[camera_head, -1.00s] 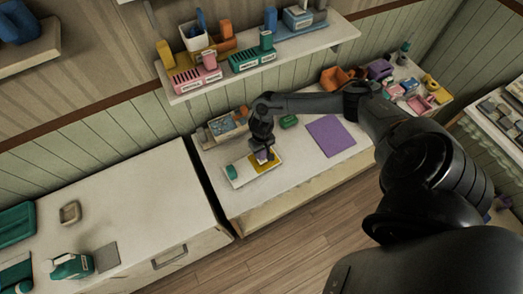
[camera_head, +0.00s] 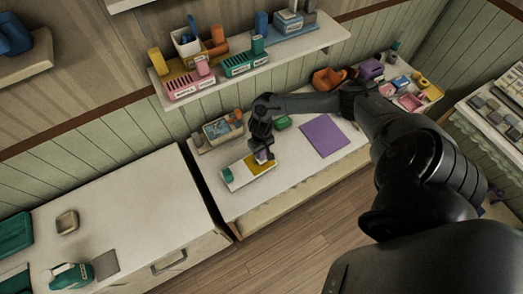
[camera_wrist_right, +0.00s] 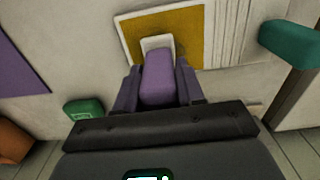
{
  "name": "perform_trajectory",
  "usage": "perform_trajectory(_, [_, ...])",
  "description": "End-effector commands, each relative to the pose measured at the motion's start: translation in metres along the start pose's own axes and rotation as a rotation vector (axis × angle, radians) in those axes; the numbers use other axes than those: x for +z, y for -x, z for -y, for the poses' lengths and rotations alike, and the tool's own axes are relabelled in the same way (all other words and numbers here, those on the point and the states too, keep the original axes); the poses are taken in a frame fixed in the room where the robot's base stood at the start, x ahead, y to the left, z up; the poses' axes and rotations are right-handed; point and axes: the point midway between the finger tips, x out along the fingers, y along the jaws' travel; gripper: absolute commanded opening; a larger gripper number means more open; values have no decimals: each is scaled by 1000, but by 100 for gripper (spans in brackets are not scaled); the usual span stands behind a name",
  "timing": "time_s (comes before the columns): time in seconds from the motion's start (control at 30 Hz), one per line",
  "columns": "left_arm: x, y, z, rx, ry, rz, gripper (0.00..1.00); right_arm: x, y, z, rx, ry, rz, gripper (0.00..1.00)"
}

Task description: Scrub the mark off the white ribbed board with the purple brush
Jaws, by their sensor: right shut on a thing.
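The white ribbed board (camera_head: 237,182) lies on the counter, with a yellow-brown patch (camera_head: 262,168) over its right part. In the right wrist view the patch (camera_wrist_right: 190,45) sits beside the ribs (camera_wrist_right: 232,30). The purple brush (camera_wrist_right: 158,78) is shut in my right gripper (camera_head: 262,155), its pale head (camera_wrist_right: 156,43) over the patch. It appears to touch the patch; the exact contact is hidden. A teal block (camera_head: 227,174) is at the board's left end. My left gripper is not in view.
A purple mat (camera_head: 324,136) lies to the right of the board and a green block (camera_head: 283,122) behind. A tray with blue and orange items (camera_head: 222,130) stands at the back. A shelf (camera_head: 300,43) with several items hangs above. The counter's front strip is clear.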

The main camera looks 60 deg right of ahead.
Motion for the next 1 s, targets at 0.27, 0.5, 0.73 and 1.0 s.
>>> perform_trajectory(0.27, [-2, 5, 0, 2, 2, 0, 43, 0, 0, 15, -1, 0, -1, 0])
perform_trajectory(0.5, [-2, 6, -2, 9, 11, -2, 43, 0, -2, 22, -2, 1, 0, 0])
perform_trajectory(0.73, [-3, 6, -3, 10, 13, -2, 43, 0, -2, 22, -2, 1, 1, 0])
perform_trajectory(1.0, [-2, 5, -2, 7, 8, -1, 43, 1, -3, 17, 0, 0, 1, 0])
